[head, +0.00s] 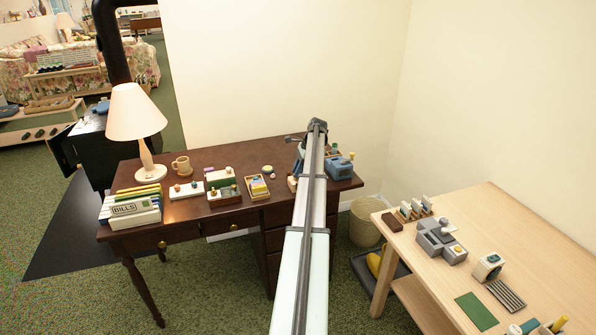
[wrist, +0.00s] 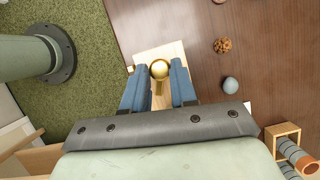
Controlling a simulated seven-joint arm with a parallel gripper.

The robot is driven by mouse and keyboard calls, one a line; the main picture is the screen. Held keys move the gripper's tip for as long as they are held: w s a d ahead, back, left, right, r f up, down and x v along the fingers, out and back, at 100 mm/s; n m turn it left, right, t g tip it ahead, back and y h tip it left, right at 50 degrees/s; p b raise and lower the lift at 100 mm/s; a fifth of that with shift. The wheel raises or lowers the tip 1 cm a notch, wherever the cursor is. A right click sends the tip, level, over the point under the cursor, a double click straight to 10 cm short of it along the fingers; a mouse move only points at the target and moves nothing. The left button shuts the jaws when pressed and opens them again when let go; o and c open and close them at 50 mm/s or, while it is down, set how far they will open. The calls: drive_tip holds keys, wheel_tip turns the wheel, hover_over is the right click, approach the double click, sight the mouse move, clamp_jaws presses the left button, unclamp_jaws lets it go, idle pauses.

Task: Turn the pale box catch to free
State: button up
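The pale box (wrist: 174,52) is a light wooden block at the desk's edge, with a round brass knob (wrist: 160,69) on top, which I take to be its catch. In the wrist view my gripper (wrist: 158,82) is open, its two blue fingers on either side of the knob, with gaps showing between them and it. I cannot tell how far above the box the fingertips are. In the head view my arm hides the gripper; a small pale block (head: 292,184) shows just left of the arm.
The dark brown desk (head: 215,163) carries a lamp (head: 135,120), a mug (head: 182,166) and several small boxes. In the wrist view a brown cookie-like piece (wrist: 222,46) and a grey-blue egg-shaped piece (wrist: 230,86) lie right of the box. A light wooden table (head: 490,215) stands at right.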

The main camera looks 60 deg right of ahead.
clamp_jaws()
drive_tip(key=shift+w+d+n+g+y, duration=0.1)
drive_tip(key=shift+n+g+y, duration=0.1)
drive_tip(key=shift+n, duration=0.35)
drive_tip(key=shift+d+n+g+y, duration=0.1)
drive_tip(key=shift+n+g, duration=0.1)
drive_tip(key=shift+n, duration=0.35)
drive_tip(key=shift+n+g, duration=0.3)
drive_tip(key=shift+n, duration=0.9)
drive_tip(key=o, duration=0.5)
unclamp_jaws()
drive_tip(key=shift+y, duration=0.3)
drive_tip(key=v, duration=1.3)
drive_tip(key=shift+r, duration=0.4)
